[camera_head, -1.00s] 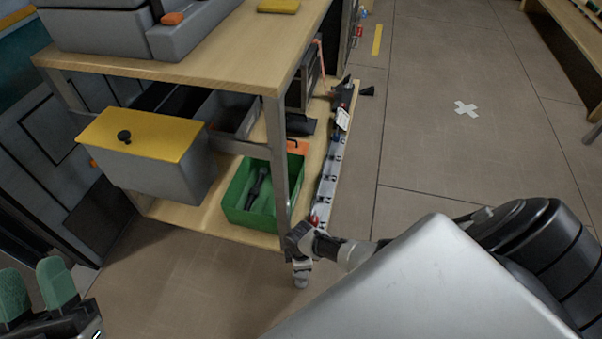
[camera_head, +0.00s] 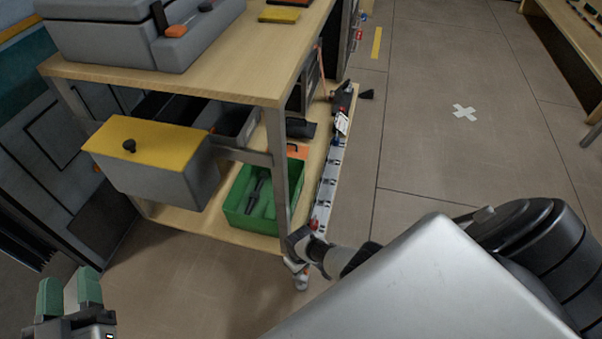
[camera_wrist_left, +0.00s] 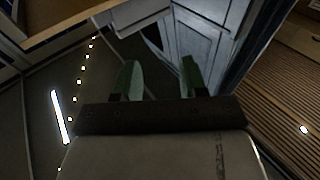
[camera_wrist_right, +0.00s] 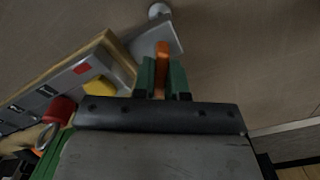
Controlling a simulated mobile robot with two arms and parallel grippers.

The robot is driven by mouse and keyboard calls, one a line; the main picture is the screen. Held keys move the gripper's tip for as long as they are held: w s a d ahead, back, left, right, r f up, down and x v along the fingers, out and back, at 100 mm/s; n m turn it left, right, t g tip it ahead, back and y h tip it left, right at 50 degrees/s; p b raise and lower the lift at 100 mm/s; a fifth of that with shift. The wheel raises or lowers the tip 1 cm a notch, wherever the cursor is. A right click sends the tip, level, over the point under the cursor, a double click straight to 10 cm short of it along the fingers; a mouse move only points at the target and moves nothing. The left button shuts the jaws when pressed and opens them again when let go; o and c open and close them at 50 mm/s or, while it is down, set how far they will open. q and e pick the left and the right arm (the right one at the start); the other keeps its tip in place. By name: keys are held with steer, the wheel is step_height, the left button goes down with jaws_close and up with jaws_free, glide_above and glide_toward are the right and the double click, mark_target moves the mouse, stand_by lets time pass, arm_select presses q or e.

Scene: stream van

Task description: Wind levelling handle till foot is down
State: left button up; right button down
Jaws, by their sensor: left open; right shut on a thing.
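In the right wrist view an orange handle (camera_wrist_right: 162,58) stands between the green fingers of my right gripper (camera_wrist_right: 163,75), which is shut on it. Beyond the handle are a grey corner plate (camera_wrist_right: 150,38) and a white rounded piece (camera_wrist_right: 158,10), perhaps the foot; its contact with the floor cannot be told. In the head view my right wrist reaches the bench's near lower corner, where a pale foot or castor (camera_head: 301,280) shows; the handle is not clear there. My left gripper (camera_head: 70,290) is open and empty at lower left, away from the bench, and also shows in the left wrist view (camera_wrist_left: 160,78).
The wooden bench (camera_head: 215,80) has a yellow-topped grey box (camera_head: 150,175) and a green crate (camera_head: 250,228) below. A rail of tools (camera_head: 328,175) runs along its lower right edge. Floor (camera_head: 450,160) to the right is clear.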

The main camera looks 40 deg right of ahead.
steer(key=m, duration=0.4)
steer(key=shift+m, duration=0.3)
steer(key=m, duration=0.3)
steer(key=shift+s+m+p, duration=0.1)
steer(key=shift+m+p, duration=0.2)
steer(key=shift+p, duration=0.05)
steer(key=m, duration=1.2)
steer(key=shift+m, duration=0.3)
steer(key=m, duration=0.2)
steer(key=shift+m, duration=0.4)
steer(key=m, duration=0.4)
steer(key=shift+m, duration=0.3)
steer(key=m, duration=0.3)
steer(key=shift+b, duration=0.4)
arm_select(q)
steer(key=shift+r+t, duration=0.35)
steer(key=shift+t, duration=0.05)
arm_select(e)
steer(key=shift+m, duration=1.2)
